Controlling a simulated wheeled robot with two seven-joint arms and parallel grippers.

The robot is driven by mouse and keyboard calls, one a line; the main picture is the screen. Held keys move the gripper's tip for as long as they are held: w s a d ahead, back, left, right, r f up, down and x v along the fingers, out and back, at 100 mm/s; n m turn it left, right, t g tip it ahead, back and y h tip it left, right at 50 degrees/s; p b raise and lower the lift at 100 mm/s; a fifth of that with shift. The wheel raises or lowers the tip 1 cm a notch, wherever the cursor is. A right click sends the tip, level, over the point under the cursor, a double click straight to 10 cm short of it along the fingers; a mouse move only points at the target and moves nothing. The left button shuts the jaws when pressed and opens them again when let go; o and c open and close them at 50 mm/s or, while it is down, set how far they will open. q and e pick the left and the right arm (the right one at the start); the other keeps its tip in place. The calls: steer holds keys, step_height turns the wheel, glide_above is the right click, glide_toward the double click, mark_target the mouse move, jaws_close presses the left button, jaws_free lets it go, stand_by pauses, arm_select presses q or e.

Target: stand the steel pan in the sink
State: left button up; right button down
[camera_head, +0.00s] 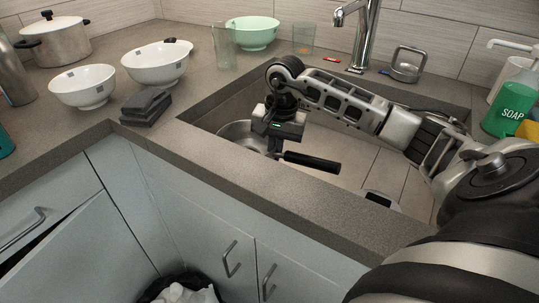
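The steel pan (238,131) is inside the sink (375,159), near its left end. Its round bowl is partly covered by my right gripper. Its black handle (313,161) points right, over the sink. My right gripper (273,148) reaches down over the pan where the bowl meets the handle. Its fingers are small and dark here, so I cannot tell whether they are open or shut, or touching the pan. My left gripper is not in view.
A chrome tap (362,35) stands behind the sink. Two white bowls (157,62) (83,86) and dark folded cloths (146,105) sit on the left counter. A green bowl (253,33) and clear glasses (224,46) are at the back. A green soap bottle (508,109) stands at right.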

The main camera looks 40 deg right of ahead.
steer(key=shift+w+f, duration=0.1)
steer(key=shift+f, duration=2.2)
steer(key=shift+f+b, duration=0.15)
steer(key=shift+b, duration=0.15)
steer(key=c, duration=1.6)
jaws_free()
steer(key=shift+c, duration=0.2)
steer(key=shift+r+p, duration=0.2)
steer(key=shift+p, duration=0.1)
step_height(320, 180, up, 12)
steer(key=s, duration=0.1)
steer(key=shift+d, duration=0.25)
